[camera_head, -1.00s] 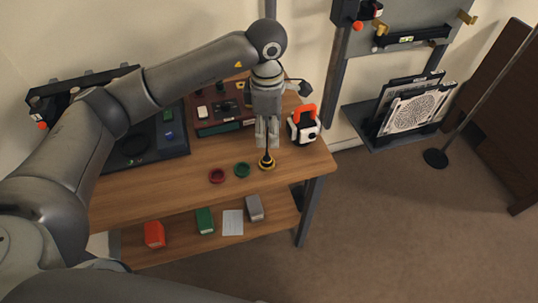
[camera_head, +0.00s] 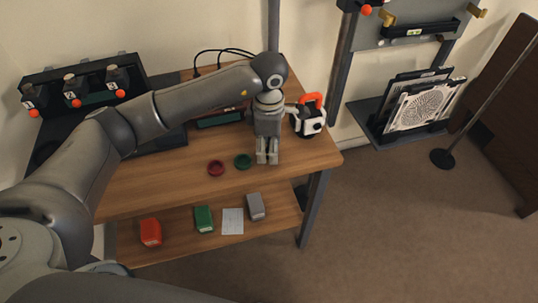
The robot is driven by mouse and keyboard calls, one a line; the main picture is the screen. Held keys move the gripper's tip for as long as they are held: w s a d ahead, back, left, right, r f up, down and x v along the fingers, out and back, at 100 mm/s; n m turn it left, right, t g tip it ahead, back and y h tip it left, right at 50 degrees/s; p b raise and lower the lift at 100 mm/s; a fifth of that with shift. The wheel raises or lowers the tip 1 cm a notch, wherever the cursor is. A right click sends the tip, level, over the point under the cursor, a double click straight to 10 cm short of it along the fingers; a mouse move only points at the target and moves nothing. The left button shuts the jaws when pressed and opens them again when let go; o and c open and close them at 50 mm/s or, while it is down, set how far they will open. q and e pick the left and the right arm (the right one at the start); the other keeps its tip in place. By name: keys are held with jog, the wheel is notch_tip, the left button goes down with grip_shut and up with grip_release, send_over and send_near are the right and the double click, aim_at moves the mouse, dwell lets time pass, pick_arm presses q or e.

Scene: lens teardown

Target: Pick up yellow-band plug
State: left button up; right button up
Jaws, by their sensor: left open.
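My left gripper (camera_head: 267,158) points down over the wooden table (camera_head: 208,190) near its right front part. Its two fingers are open, with a narrow gap between them. The yellow-band plug does not show now; the spot where it stood is covered by the gripper. I cannot tell whether the fingers touch the plug. My right gripper is not in view.
A red ring (camera_head: 216,168) and a green ring (camera_head: 243,161) lie left of the gripper. A white device with an orange handle (camera_head: 311,118) stands close on its right. The lower shelf holds an orange box (camera_head: 151,232), a green box (camera_head: 204,219) and a grey box (camera_head: 256,207).

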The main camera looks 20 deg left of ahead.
pick_arm(q)
jog(key=shift+r, duration=0.15)
jog(key=shift+c, duration=0.5)
jog(key=c, duration=0.8)
jog(key=shift+c, duration=0.2)
jog(key=shift+r+p, duration=0.3)
jog(key=shift+r, duration=0.2)
notch_tip(320, 180, up, 3)
jog(key=shift+f+p, duration=0.2)
jog(key=shift+p, duration=0.4)
jog(key=s+d+r+p, duration=0.3)
jog(key=s+r+p, duration=0.2)
jog(key=s+r, duration=0.4)
jog(key=s, duration=0.4)
jog(key=shift+s+d+r+p, duration=0.15)
jog(key=shift+s+p, duration=0.2)
